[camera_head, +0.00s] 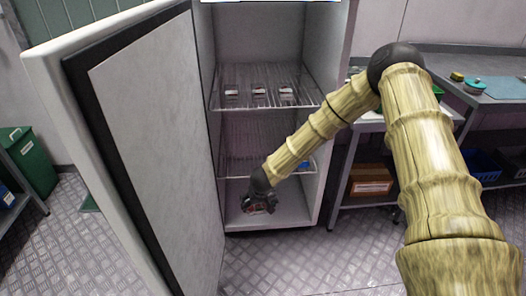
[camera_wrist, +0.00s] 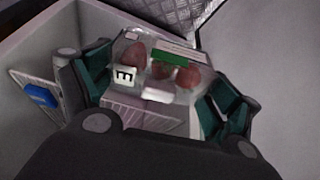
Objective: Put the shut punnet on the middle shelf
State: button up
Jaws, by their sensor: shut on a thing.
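My gripper (camera_head: 260,203) is low at the front of the open cabinet, below the lower wire shelf (camera_head: 240,166). In the wrist view its two teal-padded fingers (camera_wrist: 155,95) are shut on the sides of a clear punnet (camera_wrist: 150,117). The punnet holds red berries and bears a green label and a white tag with a black mark. In the head view the held punnet (camera_head: 259,209) is small and partly hidden by the gripper. The lower wire shelf, between the upper shelf and the cabinet floor, looks mostly bare; my arm covers part of it.
The upper wire shelf (camera_head: 222,104) carries three small packs. A blue item (camera_head: 306,165) is at the lower shelf's right end. The cabinet door (camera_head: 150,130) stands open at left. A bench with a cardboard box (camera_head: 371,181) below it is at right.

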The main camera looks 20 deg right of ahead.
jog(key=w+d+r+m+b, duration=0.1)
jog(key=w+d+b, duration=0.6)
jog(key=w+b, duration=0.15)
jog(key=w+d+r+m+b, duration=0.1)
jog(key=w+d+b, duration=0.6)
jog(key=w, duration=0.3)
jog(key=b, duration=0.4)
send_near(247, 160)
jog(key=shift+w+f+h, duration=0.3)
jog(key=shift+w+f, duration=0.2)
jog(key=shift+w, duration=0.35)
jog(key=shift+a+f+b, duration=0.1)
jog(key=shift+f+b, duration=0.4)
jog(key=shift+f, duration=1.3)
jog(key=o, duration=0.8)
